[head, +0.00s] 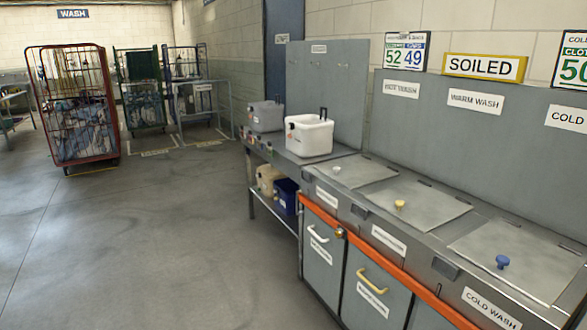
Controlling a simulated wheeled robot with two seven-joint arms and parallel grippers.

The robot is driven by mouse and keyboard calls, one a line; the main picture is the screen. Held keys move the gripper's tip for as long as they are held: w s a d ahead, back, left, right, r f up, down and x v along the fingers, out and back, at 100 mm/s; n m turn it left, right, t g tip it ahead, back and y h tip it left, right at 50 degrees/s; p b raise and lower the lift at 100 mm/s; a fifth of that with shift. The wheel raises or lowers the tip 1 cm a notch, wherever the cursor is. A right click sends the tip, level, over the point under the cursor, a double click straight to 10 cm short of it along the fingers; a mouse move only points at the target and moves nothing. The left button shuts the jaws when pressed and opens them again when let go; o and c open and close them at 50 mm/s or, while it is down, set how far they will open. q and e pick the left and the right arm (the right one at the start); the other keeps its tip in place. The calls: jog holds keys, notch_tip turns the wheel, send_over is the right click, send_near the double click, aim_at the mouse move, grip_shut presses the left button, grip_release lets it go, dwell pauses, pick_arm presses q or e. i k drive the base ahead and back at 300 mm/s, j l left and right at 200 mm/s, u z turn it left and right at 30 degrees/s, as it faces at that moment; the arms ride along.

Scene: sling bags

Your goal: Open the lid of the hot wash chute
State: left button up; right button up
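The hot wash lid (360,171) is a flat grey metal panel with a small pale knob (337,169). It lies shut in the counter, below the wall sign reading HOT WASH (401,89). To its right are the warm wash lid (425,203) with a yellow knob and the cold wash lid (530,255) with a blue knob; both lie flat and shut. Neither of my grippers is in view.
A white container (308,136) stands on the counter just left of the hot wash lid, with a grey bin (265,116) behind it. An orange rail (385,262) runs along the counter front above cabinet doors. A red cage trolley (75,107) stands far left; the floor between is clear.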

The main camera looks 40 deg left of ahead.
aim_at(353, 172)
jog(key=u, duration=0.9)
jog(key=i+z, duration=0.15)
jog(key=i, duration=0.3)
jog(key=i+j+z, duration=0.2)
jog(key=i, duration=0.2)
